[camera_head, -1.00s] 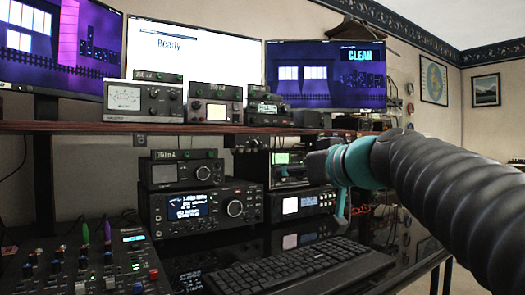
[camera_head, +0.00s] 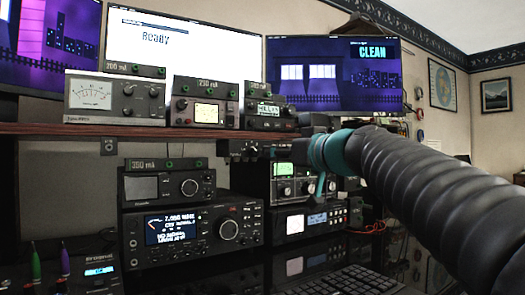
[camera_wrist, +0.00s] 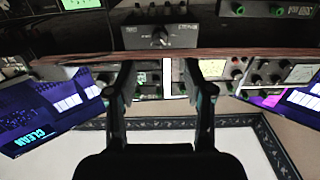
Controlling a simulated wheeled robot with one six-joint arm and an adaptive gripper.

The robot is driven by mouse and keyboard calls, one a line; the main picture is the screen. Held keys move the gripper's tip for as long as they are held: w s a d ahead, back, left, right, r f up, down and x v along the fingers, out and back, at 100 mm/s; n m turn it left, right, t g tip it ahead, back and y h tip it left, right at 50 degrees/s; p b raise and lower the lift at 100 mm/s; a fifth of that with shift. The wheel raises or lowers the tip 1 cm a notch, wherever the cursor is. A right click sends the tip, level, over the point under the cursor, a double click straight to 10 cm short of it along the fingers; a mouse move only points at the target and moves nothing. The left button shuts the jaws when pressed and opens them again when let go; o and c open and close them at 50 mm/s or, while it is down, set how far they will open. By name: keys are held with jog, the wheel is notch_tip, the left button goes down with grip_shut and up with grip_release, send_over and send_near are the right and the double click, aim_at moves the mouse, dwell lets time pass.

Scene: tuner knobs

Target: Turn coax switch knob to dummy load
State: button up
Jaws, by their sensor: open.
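The coax switch appears to be a small dark box (camera_head: 252,149) hung under the shelf. In the wrist view, which is upside down, the box (camera_wrist: 178,38) sits at the top centre with its knob (camera_wrist: 160,37) facing me. Its labels are too small to read, so I cannot tell which position the knob points to. My gripper (camera_head: 302,152) is to the right of the box in the head view. In the wrist view my gripper (camera_wrist: 160,68) has its two fingers spread, with nothing between them. The knob lies beyond the fingertips, between their lines, apart from them.
The brown shelf edge (camera_head: 60,129) runs just above the switch, with meters and radios on it. A keyboard (camera_head: 350,281) lies on the dark desk. Monitors (camera_head: 333,74) stand behind.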

aim_at(256, 152)
jog(key=p+x, duration=0.2)
jog(key=x, duration=0.8)
jog(key=shift+s, duration=0.1)
grip_shut()
